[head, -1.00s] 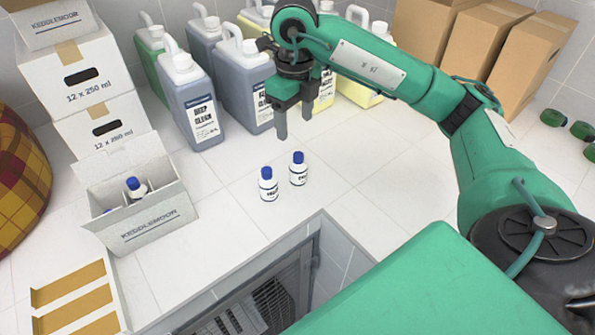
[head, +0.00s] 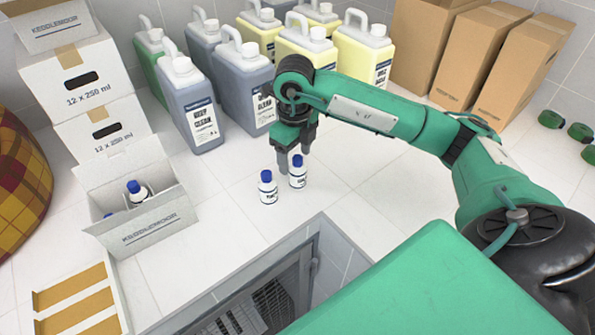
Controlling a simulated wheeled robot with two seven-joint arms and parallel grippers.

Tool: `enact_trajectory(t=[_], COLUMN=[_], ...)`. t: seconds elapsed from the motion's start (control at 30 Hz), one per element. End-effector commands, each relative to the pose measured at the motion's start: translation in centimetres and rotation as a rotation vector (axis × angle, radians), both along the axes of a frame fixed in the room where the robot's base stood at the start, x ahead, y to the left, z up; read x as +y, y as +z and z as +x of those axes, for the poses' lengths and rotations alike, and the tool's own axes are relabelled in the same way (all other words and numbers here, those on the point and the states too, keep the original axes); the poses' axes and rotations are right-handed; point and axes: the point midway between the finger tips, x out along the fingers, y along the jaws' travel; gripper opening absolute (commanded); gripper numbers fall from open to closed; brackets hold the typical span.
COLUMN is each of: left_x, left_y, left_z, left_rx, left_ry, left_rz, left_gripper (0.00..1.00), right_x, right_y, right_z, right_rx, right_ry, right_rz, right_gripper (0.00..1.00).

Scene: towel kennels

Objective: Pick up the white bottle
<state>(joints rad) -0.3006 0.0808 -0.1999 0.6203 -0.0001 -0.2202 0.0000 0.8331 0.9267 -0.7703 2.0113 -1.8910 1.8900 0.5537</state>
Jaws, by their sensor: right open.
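Two small white bottles with blue caps and dark-printed labels stand upright, side by side, on the white tiled top. One is the left white bottle (head: 268,190) and the other is the right white bottle (head: 298,175). My right gripper (head: 293,158) points down just behind and above them, with its fingers apart. One fingertip shows in the gap between the two caps and the other is behind the right bottle. Whether it touches either bottle I cannot tell. Another blue-capped white bottle (head: 139,193) stands in an open carton at the left. My left gripper is not in view.
The open white carton (head: 147,226) stands left, before stacked cartons (head: 98,122). Large jugs (head: 189,105) and brown boxes (head: 513,68) line the back. A grated opening (head: 262,300) lies in front of the bottles. The tiles right of the bottles are clear.

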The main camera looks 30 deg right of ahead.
Motion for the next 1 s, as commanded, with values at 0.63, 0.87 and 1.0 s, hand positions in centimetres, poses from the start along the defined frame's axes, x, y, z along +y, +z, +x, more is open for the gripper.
enact_trajectory(t=[0.63,0.87,1.0], left_x=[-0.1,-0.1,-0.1], left_y=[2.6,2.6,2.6], left_z=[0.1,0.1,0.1], left_rx=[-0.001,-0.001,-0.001], left_ry=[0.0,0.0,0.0], left_rz=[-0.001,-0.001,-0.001], left_gripper=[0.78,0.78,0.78], right_x=[-0.5,-0.5,-0.6], right_y=[-4.7,-4.7,-4.6], right_z=[-0.1,-0.1,-0.1], right_rx=[0.0,0.0,0.0], right_ry=[0.0,0.0,-0.001], right_rz=[0.0,0.0,0.0], right_gripper=[0.64,0.26,0.13])
